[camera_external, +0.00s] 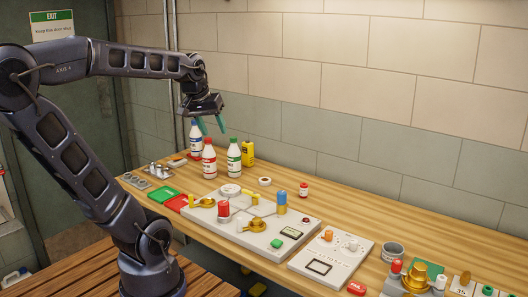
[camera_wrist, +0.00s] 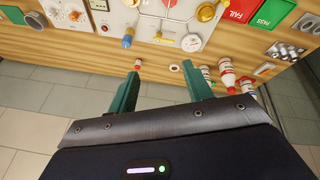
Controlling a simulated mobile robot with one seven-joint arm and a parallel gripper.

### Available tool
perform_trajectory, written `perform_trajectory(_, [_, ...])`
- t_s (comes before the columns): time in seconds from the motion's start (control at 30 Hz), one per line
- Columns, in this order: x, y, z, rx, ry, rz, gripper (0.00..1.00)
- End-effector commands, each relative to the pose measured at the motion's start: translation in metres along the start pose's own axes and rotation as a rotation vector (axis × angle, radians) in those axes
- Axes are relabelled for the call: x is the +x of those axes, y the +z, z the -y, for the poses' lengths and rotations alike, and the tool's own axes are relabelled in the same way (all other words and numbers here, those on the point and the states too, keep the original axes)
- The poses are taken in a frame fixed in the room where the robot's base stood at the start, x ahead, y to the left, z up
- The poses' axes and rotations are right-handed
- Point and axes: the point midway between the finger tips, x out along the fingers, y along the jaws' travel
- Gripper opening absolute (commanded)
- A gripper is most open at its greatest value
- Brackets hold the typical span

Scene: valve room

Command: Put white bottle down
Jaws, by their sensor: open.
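White bottles stand upright at the back of the wooden bench: one with a blue cap (camera_external: 195,137), one with a red cap (camera_external: 209,160) and one with a green cap (camera_external: 234,156). I cannot tell which is the task's white bottle. My gripper (camera_external: 212,126) is open and empty, its teal fingers above and close to the bottle tops. In the wrist view, the open fingers of my gripper (camera_wrist: 160,88) have nothing between them at their tips. Bottles, including a red-and-white one (camera_wrist: 226,76), show just beyond the right finger, partly hidden by the gripper.
A yellow bottle (camera_external: 247,153) stands right of the green-capped one. A small red-and-white bottle (camera_external: 303,190) and a tape roll (camera_external: 265,181) are further right. A valve panel (camera_external: 285,222) fills the bench middle. Green (camera_external: 163,194) and red cards lie left. A wall is behind.

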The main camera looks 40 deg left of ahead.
Motion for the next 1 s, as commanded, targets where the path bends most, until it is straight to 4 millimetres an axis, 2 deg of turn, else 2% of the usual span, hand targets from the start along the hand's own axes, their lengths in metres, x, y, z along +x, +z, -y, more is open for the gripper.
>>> perform_trajectory(0.03, [0.001, 0.019, 0.001, 0.075, -0.004, -0.007, 0.50])
perform_trajectory(0.1, [0.004, 0.041, 0.003, 0.172, -0.013, -0.012, 0.50])
perform_trajectory(0.2, [0.009, 0.064, 0.006, 0.279, -0.023, -0.018, 0.50])
perform_trajectory(0.3, [0.012, 0.078, 0.010, 0.349, -0.031, -0.023, 0.50])
perform_trajectory(0.47, [0.015, 0.086, 0.011, 0.390, -0.036, -0.023, 0.50])
perform_trajectory(1.0, [0.014, 0.085, 0.011, 0.387, -0.036, -0.024, 0.50])
